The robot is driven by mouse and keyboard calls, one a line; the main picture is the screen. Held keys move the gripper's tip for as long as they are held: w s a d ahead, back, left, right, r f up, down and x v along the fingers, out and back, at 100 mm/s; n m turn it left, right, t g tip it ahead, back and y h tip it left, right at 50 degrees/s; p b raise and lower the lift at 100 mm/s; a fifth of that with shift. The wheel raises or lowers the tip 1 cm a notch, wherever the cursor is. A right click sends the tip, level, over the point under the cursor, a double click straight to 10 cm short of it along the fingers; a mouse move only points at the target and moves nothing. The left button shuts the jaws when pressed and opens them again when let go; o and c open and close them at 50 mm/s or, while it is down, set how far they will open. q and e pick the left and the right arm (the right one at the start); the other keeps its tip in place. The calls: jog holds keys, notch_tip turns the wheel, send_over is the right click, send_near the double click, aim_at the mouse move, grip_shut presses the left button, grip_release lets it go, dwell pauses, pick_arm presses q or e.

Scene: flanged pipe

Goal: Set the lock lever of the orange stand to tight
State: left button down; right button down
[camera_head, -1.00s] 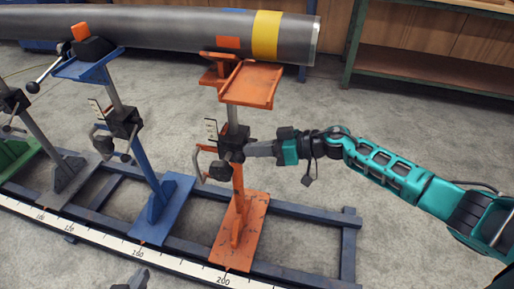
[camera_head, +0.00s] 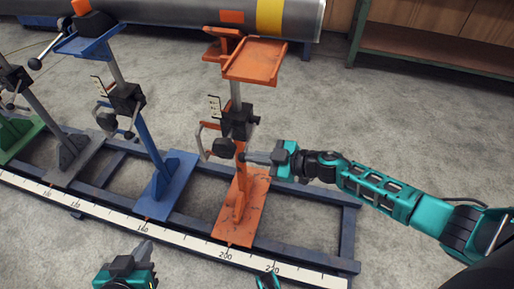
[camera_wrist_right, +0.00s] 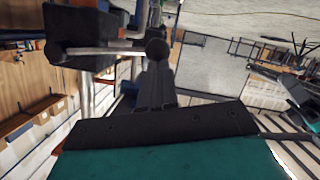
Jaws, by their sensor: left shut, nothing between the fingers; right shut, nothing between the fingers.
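The orange stand (camera_head: 242,190) stands upright on the dark blue rail, with a black clamp block (camera_head: 238,122) on its post. In the right wrist view the lock lever (camera_wrist_right: 108,50) is a grey rod running from the black block (camera_wrist_right: 75,32) to a black ball knob (camera_wrist_right: 157,50). My right gripper (camera_head: 246,157) is shut and empty, just below the clamp block. In the wrist view its fingertips (camera_wrist_right: 157,68) are right at the ball knob; I cannot tell whether they touch. In the head view the gripper hides the knob. My left gripper (camera_head: 145,248) is shut and empty at the bottom, clear of the stand.
A crank handle (camera_head: 203,140) sticks out left of the clamp block. A blue stand (camera_head: 152,150) and further stands are to the left. A steel pipe (camera_head: 190,22) lies behind. A white scale (camera_head: 185,238) runs along the rail front. Floor to the right is clear.

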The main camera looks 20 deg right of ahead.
jog(key=f+b, duration=0.1)
jog(key=f+n+b, duration=0.1)
jog(key=f, duration=0.1)
jog(key=f+n+t+b, duration=0.1)
jog(key=f, duration=0.1)
jog(key=shift+w+d, duration=0.2)
jog(key=shift+w, duration=0.15)
jog(key=shift+f, duration=0.1)
dwell(0.3)
